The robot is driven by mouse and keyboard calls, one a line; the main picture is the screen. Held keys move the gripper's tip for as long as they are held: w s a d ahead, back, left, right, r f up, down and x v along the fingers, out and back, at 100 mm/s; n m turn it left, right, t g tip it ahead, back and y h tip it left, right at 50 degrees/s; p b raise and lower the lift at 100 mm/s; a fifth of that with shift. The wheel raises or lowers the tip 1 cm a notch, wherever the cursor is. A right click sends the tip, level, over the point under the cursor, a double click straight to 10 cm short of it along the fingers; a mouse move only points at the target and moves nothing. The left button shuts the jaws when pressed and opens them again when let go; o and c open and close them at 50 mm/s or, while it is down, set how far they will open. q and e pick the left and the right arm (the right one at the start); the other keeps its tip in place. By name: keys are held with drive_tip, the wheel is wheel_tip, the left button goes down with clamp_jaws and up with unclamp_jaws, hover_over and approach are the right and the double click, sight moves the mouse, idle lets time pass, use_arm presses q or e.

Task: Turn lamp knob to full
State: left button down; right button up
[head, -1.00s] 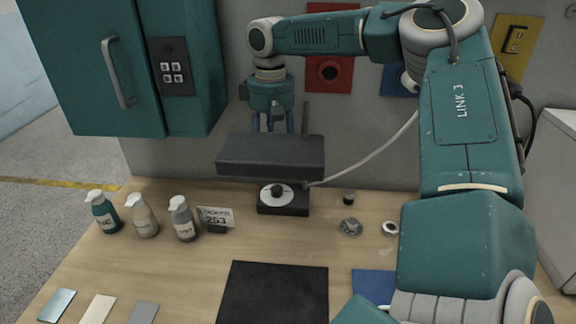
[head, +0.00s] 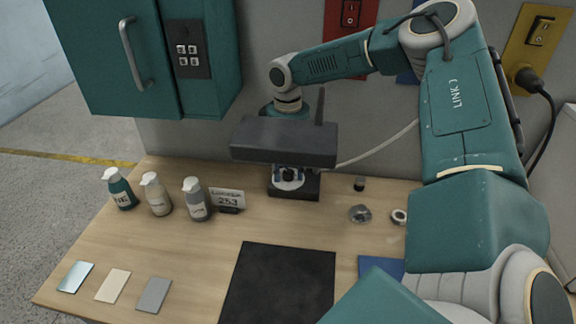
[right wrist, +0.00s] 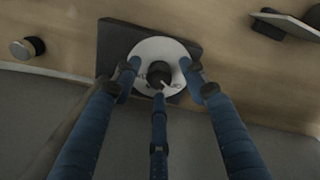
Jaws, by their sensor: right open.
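The lamp has a dark rectangular head (head: 284,141) above a black base (head: 306,192) with a pale round dial. The dark round knob (right wrist: 159,74) is at the middle of the white dial (right wrist: 146,49) in the right wrist view. My right gripper (right wrist: 161,79) is open, its blue fingers spread around the knob, apart from it as far as I can tell. In the head view, the right gripper (head: 289,173) is at the dial, its upper part hidden behind the lamp head. My left gripper is not in view.
Several bottles, including a teal one (head: 121,190), and a number card (head: 228,200) stand left of the lamp. A small black-topped knob (head: 359,184) and a metal piece (head: 360,214) lie to its right. A black mat (head: 278,285) lies in front. A teal cabinet (head: 110,60) hangs upper left.

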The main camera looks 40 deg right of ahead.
drive_tip(key=shift+c, duration=0.3)
drive_tip(key=c, duration=0.9)
clamp_jaws()
